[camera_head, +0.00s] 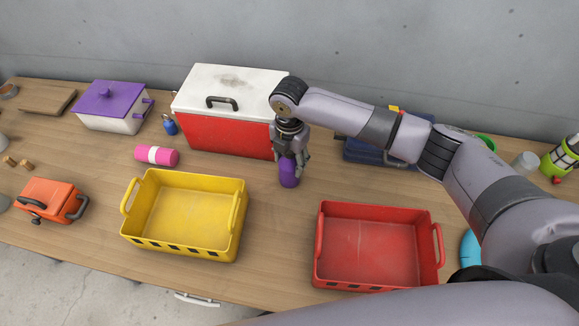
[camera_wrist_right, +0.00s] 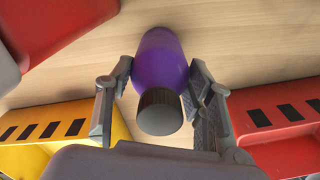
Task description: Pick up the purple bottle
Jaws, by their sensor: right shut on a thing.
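The purple bottle (camera_head: 288,178) is on the wooden table, in front of the red and white cooler. My right gripper (camera_head: 290,158) comes down on it from above and is shut on it. In the right wrist view the purple bottle (camera_wrist_right: 161,65), with its dark grey ribbed cap, lies between the two fingers of my right gripper (camera_wrist_right: 160,98). The fingers hide parts of its sides in the head view. I cannot tell whether its base touches the table. My left gripper is not in view.
The cooler (camera_head: 225,135) stands close behind the bottle. A yellow crate (camera_head: 240,215) is at front left and a red crate (camera_head: 318,245) at front right, with bare table between them. A pink bottle (camera_head: 168,157) lies left. A dark blue case (camera_head: 365,152) is right.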

